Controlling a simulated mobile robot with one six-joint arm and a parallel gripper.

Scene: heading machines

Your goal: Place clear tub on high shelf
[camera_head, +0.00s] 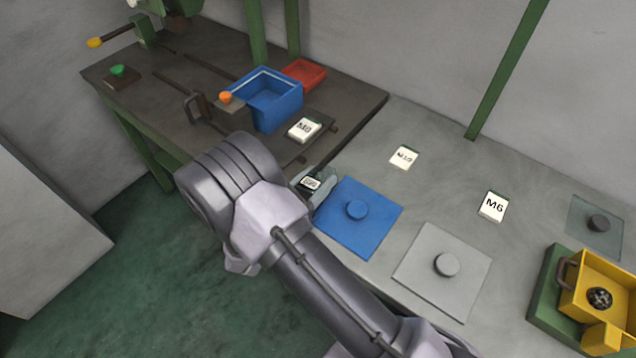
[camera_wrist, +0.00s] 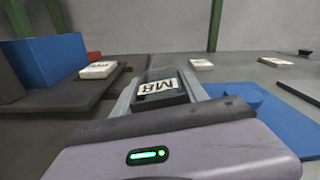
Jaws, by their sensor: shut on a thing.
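My gripper (camera_head: 318,180) is at the left end of the grey bench, beside the blue square plate. The block's underside is hidden. A translucent grey-green square plate with a dark knob (camera_head: 584,235) lies at the far right of the bench.
A blue bin (camera_head: 292,107), red tray (camera_head: 316,75) and white card (camera_head: 304,130) are on the dark table. The blue plate (camera_head: 376,230), grey plate (camera_head: 420,268), white cards (camera_head: 404,157) (camera_head: 493,207) and yellow bin (camera_head: 616,289) are on the bench. Its middle has bare room.

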